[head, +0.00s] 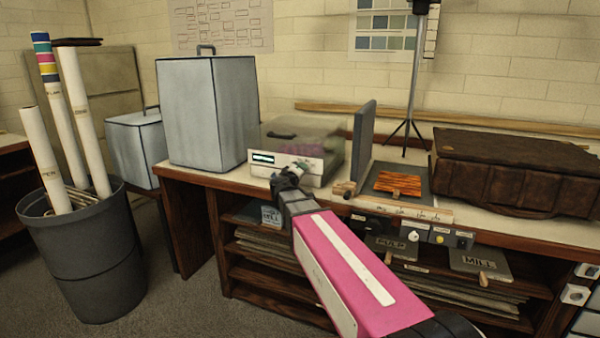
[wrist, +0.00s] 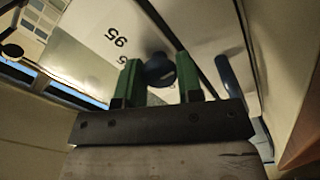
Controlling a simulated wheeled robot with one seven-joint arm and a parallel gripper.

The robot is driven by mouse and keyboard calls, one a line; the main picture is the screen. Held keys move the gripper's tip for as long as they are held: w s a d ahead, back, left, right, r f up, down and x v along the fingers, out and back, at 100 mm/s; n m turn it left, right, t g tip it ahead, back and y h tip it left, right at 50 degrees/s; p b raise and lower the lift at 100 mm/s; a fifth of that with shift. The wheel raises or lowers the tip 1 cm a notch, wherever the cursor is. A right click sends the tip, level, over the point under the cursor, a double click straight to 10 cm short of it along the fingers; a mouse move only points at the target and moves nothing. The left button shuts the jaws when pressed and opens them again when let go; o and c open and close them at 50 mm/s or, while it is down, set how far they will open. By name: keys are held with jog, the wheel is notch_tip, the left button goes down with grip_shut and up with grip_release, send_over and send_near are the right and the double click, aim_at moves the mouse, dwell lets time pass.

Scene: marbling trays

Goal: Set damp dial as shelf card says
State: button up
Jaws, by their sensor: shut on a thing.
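A dark round knob (wrist: 160,68), which looks like the damp dial, shows between the two green fingers of my gripper (wrist: 159,82) in the wrist view. The fingers are shut on it. The pale panel (wrist: 85,50) behind it bears tilted dark numerals whose reading I cannot be sure of. In the head view my gripper (head: 284,178) is at the front of a low device (head: 335,152) with a pale face and a small lit display (head: 263,158). The dial is hidden there by my gripper, and the display is too small to read.
An upright grey panel (head: 362,140) and an orange patterned piece (head: 398,184) stand right of the device. A brown leather case (head: 510,168) lies further right. Labelled boards, one marked PULP (head: 391,246) and one MILL (head: 480,262), are on the shelf below. I cannot make out a setting card.

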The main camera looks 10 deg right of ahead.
jog(key=shift+f+m, duration=0.1)
jog(key=shift+m, duration=0.3)
jog(key=o, duration=0.9)
jog(key=shift+s, duration=0.15)
jog(key=v, duration=1)
jog(key=shift+s+a, duration=0.2)
jog(key=shift+s, duration=0.05)
